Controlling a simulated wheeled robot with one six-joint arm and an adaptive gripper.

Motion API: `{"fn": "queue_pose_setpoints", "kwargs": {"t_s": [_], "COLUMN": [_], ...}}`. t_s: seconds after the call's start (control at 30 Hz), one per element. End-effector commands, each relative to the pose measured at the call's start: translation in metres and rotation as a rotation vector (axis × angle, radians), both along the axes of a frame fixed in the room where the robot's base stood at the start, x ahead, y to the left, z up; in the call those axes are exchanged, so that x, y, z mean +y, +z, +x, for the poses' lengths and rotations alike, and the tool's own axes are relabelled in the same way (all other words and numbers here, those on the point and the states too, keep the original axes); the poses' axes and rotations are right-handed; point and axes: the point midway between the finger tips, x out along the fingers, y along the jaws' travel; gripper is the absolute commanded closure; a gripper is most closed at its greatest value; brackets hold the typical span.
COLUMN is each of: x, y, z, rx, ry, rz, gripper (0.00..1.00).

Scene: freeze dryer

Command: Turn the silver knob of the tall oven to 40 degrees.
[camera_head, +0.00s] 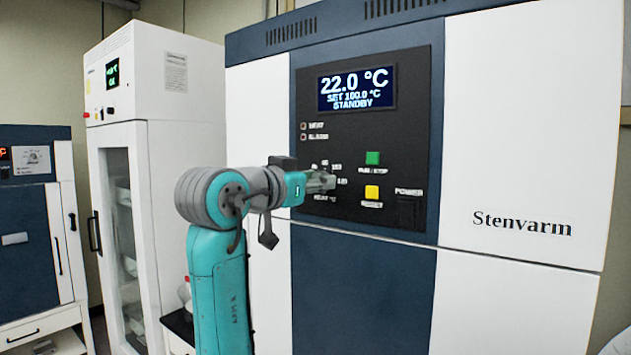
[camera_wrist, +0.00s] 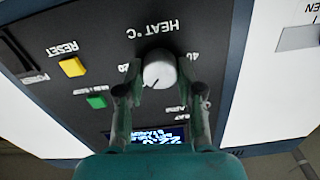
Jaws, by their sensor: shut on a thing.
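The tall oven (camera_head: 525,120) has a dark control panel. Its display (camera_head: 356,88) reads 22.0 °C, SET 100.0 °C, STANDBY. In the wrist view, which is upside down, the silver knob (camera_wrist: 158,68) sits beside the HEAT °C label, with marks 20 and 40 to either side. A short dark line on the knob's face points toward the bottom of that view. My gripper (camera_wrist: 161,81) is shut on the knob, one finger on each side.
A green button (camera_head: 372,158), a yellow RESET button (camera_head: 371,192) and a black POWER switch (camera_head: 411,212) lie right of the knob. A white glass-door cabinet (camera_head: 170,130) and a blue-fronted unit (camera_head: 28,230) stand to the left.

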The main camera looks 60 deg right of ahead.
Motion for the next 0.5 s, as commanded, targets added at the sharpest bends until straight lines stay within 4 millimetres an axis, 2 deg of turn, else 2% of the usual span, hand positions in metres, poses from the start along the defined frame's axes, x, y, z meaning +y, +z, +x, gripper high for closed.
{"fn": "queue_pose_setpoints", "kwargs": {"t_s": [0.27, 0.5], "x": [0.0001, 0.0], "y": [-0.0001, -0.0002], "z": [0.0007, 0.0015], "rx": [0.173, 0.396], "ry": [0.0, 0.0], "rz": [0.01, 0.023], "gripper": [0.98, 0.98]}}
